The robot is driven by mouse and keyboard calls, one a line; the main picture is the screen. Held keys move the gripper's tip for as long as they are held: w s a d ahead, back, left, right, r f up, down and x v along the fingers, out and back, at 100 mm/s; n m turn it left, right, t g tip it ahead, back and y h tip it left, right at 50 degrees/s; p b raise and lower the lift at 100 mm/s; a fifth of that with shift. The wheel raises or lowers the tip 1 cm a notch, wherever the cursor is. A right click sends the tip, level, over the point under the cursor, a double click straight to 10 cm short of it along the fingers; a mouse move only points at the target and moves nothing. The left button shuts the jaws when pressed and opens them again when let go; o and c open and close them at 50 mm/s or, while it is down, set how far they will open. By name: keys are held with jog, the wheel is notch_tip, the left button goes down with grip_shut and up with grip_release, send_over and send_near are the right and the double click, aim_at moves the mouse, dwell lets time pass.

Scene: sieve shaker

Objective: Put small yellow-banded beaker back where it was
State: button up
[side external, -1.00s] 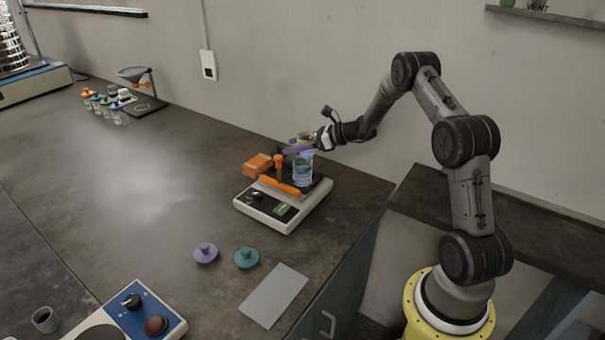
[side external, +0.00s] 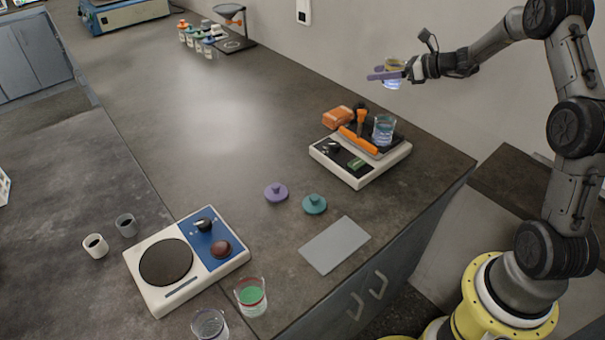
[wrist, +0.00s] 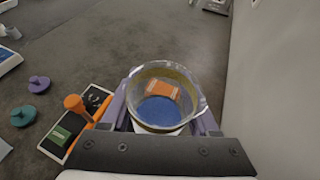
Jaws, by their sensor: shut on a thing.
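The small yellow-banded beaker (side external: 393,77) is a clear glass with a yellow rim band and blue contents. It is held upright in the air, above and behind the balance (side external: 375,167). My gripper (side external: 385,75) is shut on its sides with purple fingers. In the wrist view the beaker (wrist: 160,110) sits between the fingers, its round mouth toward the camera. An orange block shows through its glass. The place under the beaker is partly hidden in the wrist view.
Purple (side external: 276,193) and teal (side external: 314,204) knobbed pieces, a grey pad (side external: 335,245), a hot plate (side external: 187,259) and a green-filled beaker (side external: 250,297) are nearer. The left-middle bench is clear.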

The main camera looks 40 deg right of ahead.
jog(key=s+a+r, duration=0.1)
jog(key=a, duration=0.8)
jog(key=s+a+r, duration=0.1)
jog(key=s+a, duration=0.1)
jog(key=a, duration=0.7)
jog(key=s+a+f, duration=0.2)
jog(key=s+a, duration=0.5)
jog(key=a, duration=0.2)
send_over(291, 171)
jog(key=s, duration=0.1)
notch_tip(291, 171, down, 14)
jog(key=shift+d, duration=0.1)
jog(key=shift+w+f, duration=0.5)
jog(key=shift+f, duration=1.7)
jog(key=shift+f, duration=0.15)
